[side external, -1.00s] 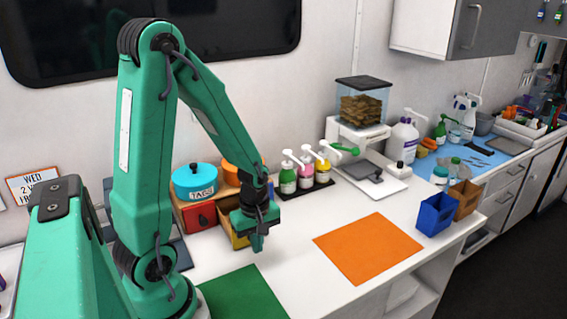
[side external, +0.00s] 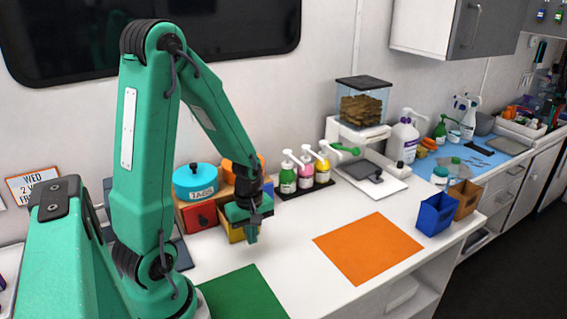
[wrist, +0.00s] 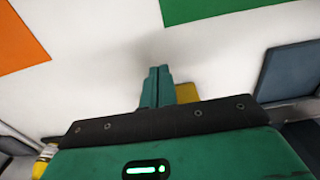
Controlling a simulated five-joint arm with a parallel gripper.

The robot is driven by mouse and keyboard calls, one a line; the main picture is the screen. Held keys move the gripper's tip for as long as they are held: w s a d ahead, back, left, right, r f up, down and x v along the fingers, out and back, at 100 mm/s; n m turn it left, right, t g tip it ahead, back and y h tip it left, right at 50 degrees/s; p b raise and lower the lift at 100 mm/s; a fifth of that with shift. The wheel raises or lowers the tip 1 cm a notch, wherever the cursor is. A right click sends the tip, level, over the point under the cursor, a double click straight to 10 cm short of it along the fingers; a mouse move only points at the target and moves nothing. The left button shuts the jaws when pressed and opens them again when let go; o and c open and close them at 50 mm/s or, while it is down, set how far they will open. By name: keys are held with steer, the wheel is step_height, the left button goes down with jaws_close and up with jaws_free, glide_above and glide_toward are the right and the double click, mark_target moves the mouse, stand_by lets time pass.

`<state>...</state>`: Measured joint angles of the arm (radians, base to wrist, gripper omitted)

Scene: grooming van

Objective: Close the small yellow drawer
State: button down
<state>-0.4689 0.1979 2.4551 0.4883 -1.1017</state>
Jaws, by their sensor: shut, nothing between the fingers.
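The small yellow drawer (side external: 230,232) sits in the wooden drawer unit at the back left of the counter. It looks pulled out, but my gripper covers much of it, so how far cannot be told. My gripper (side external: 251,238) is shut and empty, pointing down just in front of the drawer's right part. Whether it touches the drawer cannot be told. In the wrist view the closed fingers (wrist: 156,83) stand side by side, with a patch of the yellow drawer (wrist: 187,93) showing just right of them.
A red drawer (side external: 201,217) is to the left, below a teal pot (side external: 195,181). Pump bottles (side external: 288,178) stand to the right. An orange mat (side external: 367,248) and green mat (side external: 243,295) lie flat on the counter, with clear white surface between them.

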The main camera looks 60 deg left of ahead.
steer(key=shift+a, duration=4.55)
steer(key=shift+d, duration=1.05)
steer(key=shift+r, duration=0.15)
step_height(320, 180, up, 8)
